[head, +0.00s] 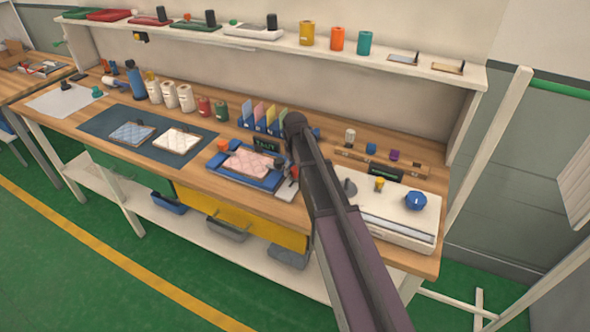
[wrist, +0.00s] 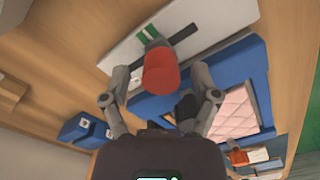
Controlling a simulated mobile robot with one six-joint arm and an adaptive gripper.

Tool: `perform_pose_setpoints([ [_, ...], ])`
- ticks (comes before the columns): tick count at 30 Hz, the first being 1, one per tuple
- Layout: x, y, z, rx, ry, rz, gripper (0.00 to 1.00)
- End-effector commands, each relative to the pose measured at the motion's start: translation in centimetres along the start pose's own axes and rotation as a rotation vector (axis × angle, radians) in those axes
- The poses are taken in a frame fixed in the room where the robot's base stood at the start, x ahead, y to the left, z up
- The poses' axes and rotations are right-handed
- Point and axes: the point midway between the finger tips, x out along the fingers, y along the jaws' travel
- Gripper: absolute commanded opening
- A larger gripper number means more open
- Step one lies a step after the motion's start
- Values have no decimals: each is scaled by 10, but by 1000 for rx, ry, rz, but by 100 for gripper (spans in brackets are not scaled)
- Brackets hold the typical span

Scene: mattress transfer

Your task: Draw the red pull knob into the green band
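The red pull knob (wrist: 160,74) stands up from a white plate (wrist: 118,52) in the wrist view. A green band (wrist: 147,32) marks this plate just beyond the knob, beside a dark slot (wrist: 184,38). My gripper (wrist: 160,82) is open, with one finger on each side of the knob and a visible gap on both sides. In the head view, my gripper (head: 286,166) is over the right end of the blue tray. The knob is mostly hidden there by my arm, and the green band cannot be made out.
The blue tray (head: 222,172) with a pink quilted pad (head: 250,163) lies beside the plate. A card rack (head: 262,122) stands behind. A white box with a blue knob (head: 415,200) is to the right. A dark mat (head: 100,122) with two pads lies left.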

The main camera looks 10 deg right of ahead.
Motion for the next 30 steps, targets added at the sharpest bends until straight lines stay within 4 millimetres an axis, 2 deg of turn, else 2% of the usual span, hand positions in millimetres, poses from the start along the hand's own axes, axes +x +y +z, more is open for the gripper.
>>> perform_pose_setpoints([
  [14, 0, 5, -4, 1, 0, 0, 79],
  [20, 0, 19, -14, 2, 0, 0, 79],
  [27, 0, 46, -32, 2, 1, 1, 79],
  [30, -14, 44, -29, 1, 0, 1, 79],
])
